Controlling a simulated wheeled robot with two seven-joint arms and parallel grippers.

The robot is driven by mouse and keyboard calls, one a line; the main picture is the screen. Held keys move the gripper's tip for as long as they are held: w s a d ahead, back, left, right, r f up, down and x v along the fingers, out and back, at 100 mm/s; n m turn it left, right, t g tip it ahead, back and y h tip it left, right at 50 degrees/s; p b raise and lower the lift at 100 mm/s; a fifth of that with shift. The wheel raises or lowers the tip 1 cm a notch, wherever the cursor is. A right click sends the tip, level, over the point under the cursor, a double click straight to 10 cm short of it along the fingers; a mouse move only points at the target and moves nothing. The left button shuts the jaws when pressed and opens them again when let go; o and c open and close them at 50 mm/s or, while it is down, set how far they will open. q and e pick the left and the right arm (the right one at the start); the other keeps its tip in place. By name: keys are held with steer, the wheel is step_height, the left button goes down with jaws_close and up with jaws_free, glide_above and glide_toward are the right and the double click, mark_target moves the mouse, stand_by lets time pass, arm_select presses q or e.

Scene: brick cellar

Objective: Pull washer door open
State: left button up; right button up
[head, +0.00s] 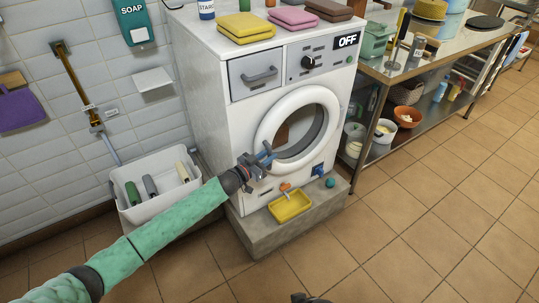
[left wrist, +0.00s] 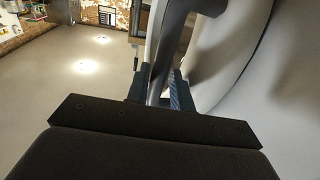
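The white washer (head: 222,110) stands on a low concrete block against the wall. Its round door (head: 264,118) has a thick white ring and a dark window, and it looks closed against the front. My left gripper (head: 266,154) is at the lower left edge of the door ring. In the left wrist view, a grey curved door handle (left wrist: 172,45) runs between the fingers of my left gripper (left wrist: 160,88). The fingers sit close on both sides of it and look shut on it. The white curve of the door is right beside them. My right gripper does not show clearly.
A yellow tray (head: 290,208) sits on the block's front ledge, below the door. A metal work table (head: 400,72) is at the right. The tiled floor in front is clear.

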arm_select(q)
steer(key=shift+w+d, duration=0.3)
steer(key=shift+d, duration=0.1)
jaws_close()
steer(key=shift+d, duration=0.1)
